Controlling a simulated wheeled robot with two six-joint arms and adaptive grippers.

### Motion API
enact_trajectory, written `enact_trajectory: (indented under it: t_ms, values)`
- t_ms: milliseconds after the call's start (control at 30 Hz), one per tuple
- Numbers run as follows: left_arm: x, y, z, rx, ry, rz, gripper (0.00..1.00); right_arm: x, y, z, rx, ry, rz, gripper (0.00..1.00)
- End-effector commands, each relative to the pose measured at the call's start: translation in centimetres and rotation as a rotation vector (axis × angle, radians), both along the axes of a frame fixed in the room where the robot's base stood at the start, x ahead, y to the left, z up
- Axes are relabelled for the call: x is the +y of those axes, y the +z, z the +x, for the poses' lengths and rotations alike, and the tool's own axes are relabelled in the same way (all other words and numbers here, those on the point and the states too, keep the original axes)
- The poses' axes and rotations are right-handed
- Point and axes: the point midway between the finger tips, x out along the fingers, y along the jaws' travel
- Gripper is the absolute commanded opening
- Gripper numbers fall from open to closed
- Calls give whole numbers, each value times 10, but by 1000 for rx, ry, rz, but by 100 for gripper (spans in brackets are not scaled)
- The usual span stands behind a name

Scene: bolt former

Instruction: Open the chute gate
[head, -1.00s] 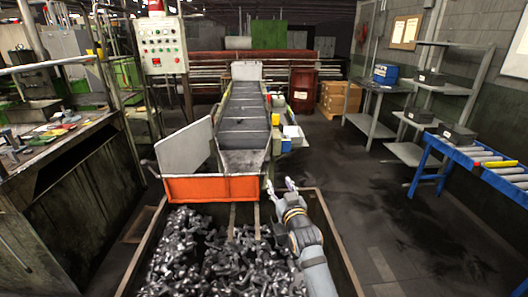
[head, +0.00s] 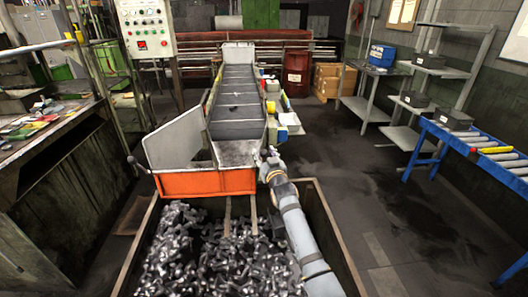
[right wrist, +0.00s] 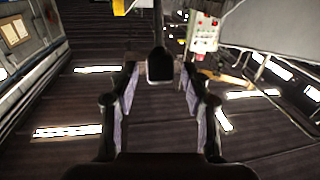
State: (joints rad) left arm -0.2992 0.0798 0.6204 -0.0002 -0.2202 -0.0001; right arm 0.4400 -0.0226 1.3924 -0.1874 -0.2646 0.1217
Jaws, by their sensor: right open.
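The chute gate (head: 207,183) is an orange panel across the low front end of the chute (head: 238,150), above the bin of dark metal parts. It looks closed. A dark knob (head: 131,160) sticks out past its left end. My right gripper (head: 268,157) is at the gate's right end, seen small and partly hidden by its own wrist. In the right wrist view, its two fingers (right wrist: 160,80) are apart, with a black knob (right wrist: 160,66) between them near the tips. I cannot tell whether they touch it. My left gripper is not in view.
The bin (head: 335,235) of metal parts stands below the gate, under my right arm. A grey side plate (head: 174,140) stands left of the chute. A control panel (head: 147,28) is behind it. A blue-framed roller table (head: 470,150) is at right, with open floor before it.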

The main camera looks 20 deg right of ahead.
Motion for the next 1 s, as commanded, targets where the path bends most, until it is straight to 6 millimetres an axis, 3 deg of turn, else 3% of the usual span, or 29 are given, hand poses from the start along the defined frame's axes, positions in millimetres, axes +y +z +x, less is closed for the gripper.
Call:
enact_trajectory:
  t_ms: [367,733,1000]
  values:
    - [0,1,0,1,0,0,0,0,0,9,0,0,1,48]
    - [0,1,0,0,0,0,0,0,0,9,0,0,1,0]
    - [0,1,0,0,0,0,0,0,0,9,1,0,1,0]
